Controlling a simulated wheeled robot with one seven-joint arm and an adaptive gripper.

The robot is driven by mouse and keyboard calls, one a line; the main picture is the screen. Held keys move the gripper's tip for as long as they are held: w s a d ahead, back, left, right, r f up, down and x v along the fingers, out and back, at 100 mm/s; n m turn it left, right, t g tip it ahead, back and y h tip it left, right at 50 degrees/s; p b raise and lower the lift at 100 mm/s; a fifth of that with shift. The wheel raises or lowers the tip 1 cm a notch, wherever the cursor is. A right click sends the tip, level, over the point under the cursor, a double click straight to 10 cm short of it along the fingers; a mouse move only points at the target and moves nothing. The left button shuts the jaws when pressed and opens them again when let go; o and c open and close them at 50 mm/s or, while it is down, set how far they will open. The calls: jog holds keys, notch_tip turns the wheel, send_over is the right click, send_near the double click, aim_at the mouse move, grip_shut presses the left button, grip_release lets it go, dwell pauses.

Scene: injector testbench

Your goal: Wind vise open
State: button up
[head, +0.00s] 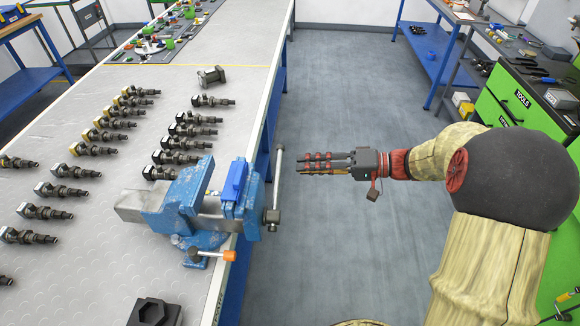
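The blue vise (180,205) is mounted at the right edge of the metal workbench in the head view. A gap shows between its two jaws, and the outer jaw (240,190) is on the right. The grey handle bar (277,180) stands nearly upright in the picture at the vise's right end, with a dark knob at its lower end. My gripper (299,165) points left, a little right of the handle bar, and appears apart from it. Its dark fingers with red parts hold nothing that I can see. Their spacing is unclear from this angle.
Rows of injectors (115,125) lie on the workbench (215,105) left of and beyond the vise. A small orange-tipped lever (228,255) sticks out below the vise. The grey floor (345,90) right of the bench is clear. A green tool cabinet (512,100) stands at right.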

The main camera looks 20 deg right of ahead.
jog(key=v, duration=0.3)
jog(key=shift+d, duration=0.2)
